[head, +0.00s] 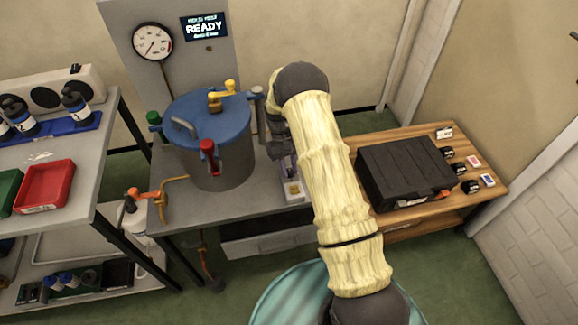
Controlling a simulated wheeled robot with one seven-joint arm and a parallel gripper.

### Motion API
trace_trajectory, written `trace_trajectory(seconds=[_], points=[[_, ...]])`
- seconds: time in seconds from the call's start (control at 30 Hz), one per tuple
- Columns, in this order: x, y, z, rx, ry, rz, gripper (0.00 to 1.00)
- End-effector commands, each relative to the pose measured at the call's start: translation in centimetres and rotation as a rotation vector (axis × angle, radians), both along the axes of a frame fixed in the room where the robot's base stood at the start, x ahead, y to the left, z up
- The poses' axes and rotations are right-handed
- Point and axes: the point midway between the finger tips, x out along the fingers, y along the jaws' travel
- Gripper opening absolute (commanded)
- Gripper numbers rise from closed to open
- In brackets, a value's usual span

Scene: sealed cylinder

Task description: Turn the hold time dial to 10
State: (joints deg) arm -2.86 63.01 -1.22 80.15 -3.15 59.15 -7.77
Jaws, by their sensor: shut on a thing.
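A small pale control box (294,190) stands at the right end of the grey bench, beside the sealed cylinder (222,160) with its blue lid. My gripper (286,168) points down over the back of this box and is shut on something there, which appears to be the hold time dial. The dial itself, its marks and its setting are hidden by my gripper and too small to read. The display (205,27) on the back panel reads READY in its large line; its smaller lines are not legible.
A round gauge (153,42) is on the panel behind the cylinder. A black case (405,168) lies on the wooden table to the right. A red tray (44,187) is at left.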

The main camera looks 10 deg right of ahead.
Motion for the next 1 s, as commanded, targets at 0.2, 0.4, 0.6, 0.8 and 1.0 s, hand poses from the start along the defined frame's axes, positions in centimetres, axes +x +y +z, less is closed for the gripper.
trace_trajectory(seconds=[0.2,0.4,0.6,0.8,1.0], points=[[0.21,0.05,0.08,0.001,-0.007,-0.016,0.00],[0.23,0.05,0.09,0.001,-0.008,-0.014,0.00],[0.18,0.04,0.08,0.001,-0.006,-0.014,0.44],[0.10,0.01,0.04,0.001,-0.003,-0.013,0.44],[0.49,0.08,0.92,0.001,-0.005,-0.013,0.44]])
